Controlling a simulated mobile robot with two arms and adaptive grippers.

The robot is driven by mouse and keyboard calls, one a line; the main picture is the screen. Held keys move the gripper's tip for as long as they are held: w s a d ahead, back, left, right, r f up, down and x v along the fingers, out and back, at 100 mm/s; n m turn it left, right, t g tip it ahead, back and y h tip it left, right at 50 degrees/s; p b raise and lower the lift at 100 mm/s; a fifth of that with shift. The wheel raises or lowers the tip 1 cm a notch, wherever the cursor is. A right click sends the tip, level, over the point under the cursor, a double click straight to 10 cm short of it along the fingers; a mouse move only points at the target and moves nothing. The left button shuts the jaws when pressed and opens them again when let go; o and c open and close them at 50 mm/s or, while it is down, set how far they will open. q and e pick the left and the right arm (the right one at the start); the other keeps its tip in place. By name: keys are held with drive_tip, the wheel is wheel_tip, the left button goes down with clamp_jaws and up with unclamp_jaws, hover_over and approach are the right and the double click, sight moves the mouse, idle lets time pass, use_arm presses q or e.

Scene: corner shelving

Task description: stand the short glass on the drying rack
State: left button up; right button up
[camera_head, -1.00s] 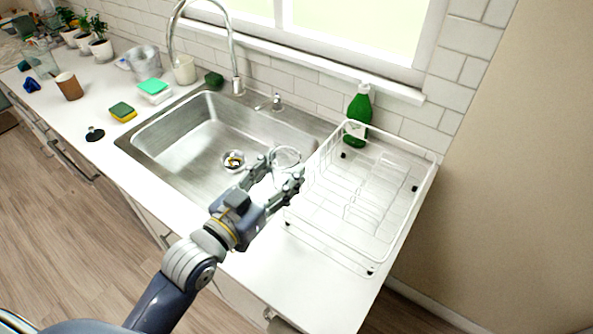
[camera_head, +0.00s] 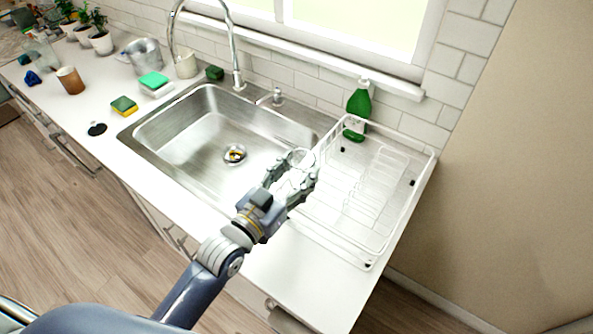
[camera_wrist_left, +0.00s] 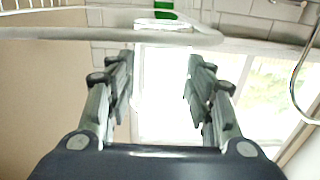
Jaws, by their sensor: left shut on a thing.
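The short clear glass (camera_head: 300,158) is in the fingers of my left gripper (camera_head: 295,173) in the head view, above the sink's right edge beside the rack. My left gripper is shut on it. In the left wrist view the fingers (camera_wrist_left: 158,85) stand apart, and the clear glass cannot be made out between them. The white wire drying rack (camera_head: 402,222) stands on the counter right of the sink, just right of the gripper. A rail of the rack (camera_wrist_left: 100,35) crosses the top of the left wrist view. My right gripper is not in view.
A green soap bottle (camera_head: 358,103) stands behind the rack by the wall. The steel sink (camera_head: 190,150) with its tall faucet (camera_head: 234,50) lies left. Sponges (camera_head: 124,105), a brown cup (camera_head: 70,80) and potted plants are farther left. The rack's middle looks empty.

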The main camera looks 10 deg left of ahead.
use_arm(q)
drive_tip(key=shift+f, duration=0.5)
drive_tip(key=o, duration=1.3)
